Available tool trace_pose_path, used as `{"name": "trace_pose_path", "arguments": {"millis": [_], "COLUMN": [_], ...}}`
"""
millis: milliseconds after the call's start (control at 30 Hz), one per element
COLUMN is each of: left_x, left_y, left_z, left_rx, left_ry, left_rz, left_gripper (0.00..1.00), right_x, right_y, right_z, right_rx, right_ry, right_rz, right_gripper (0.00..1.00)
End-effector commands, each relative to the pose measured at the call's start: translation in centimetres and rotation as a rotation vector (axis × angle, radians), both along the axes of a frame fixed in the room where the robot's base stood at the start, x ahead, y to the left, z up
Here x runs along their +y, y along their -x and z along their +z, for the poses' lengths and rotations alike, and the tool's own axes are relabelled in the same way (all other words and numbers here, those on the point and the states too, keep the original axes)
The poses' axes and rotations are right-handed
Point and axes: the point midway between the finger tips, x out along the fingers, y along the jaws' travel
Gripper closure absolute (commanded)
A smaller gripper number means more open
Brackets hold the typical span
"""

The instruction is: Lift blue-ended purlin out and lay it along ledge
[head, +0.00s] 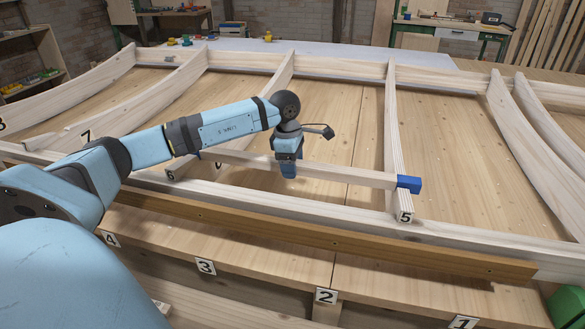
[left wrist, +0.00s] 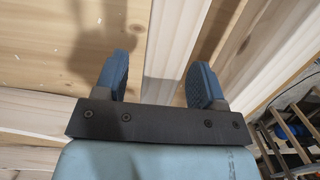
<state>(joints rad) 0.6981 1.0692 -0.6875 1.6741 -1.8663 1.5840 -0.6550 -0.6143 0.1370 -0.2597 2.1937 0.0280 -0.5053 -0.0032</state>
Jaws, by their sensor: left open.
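The blue-ended purlin is a pale straight bar (head: 345,173) lying across the ribs of the wooden frame. Its blue end (head: 409,184) sticks out just past the rib tagged 5, and its other end is near the tag 6. My left gripper (head: 288,172) points down at the middle of the purlin. In the left wrist view its two blue fingers (left wrist: 158,82) are apart, with a pale bar (left wrist: 172,45) running between them. I cannot tell whether they touch it. A wooden ledge (head: 250,257) with number tags runs along the front. My right gripper is not in view.
A darker brown timber (head: 330,240) lies lengthwise along the front, above the tags. Curved ribs (head: 530,130) rise on both sides of the purlin. A green object (head: 566,306) is at the lower right. Workbenches and shelves stand far back.

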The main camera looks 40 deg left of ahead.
Motion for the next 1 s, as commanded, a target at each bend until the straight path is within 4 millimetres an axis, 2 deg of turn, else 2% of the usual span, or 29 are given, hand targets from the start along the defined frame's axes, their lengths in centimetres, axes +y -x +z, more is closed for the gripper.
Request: {"name": "trace_pose_path", "arguments": {"millis": [133, 400, 767, 867, 1000], "left_x": [0.0, 0.0, 0.0, 0.0, 0.0], "left_y": [0.0, 0.0, 0.0, -0.1, -0.1], "left_z": [0.1, 0.1, 0.4, 1.1, 3.1], "left_rx": [-0.001, 0.000, -0.002, -0.004, -0.005], "left_ry": [0.000, 0.000, 0.000, 0.000, -0.001], "left_rz": [0.000, 0.000, 0.000, 0.000, 0.000], "left_gripper": [0.36, 0.98, 1.00, 1.00, 1.00], "right_x": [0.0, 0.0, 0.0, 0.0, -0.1], "right_y": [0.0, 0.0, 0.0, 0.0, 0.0], "right_z": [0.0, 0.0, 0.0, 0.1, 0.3], "right_rx": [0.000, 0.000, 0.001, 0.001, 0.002], "right_ry": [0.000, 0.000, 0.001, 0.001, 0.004], "right_rz": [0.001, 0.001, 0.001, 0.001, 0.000], "right_gripper": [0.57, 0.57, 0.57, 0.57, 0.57]}}
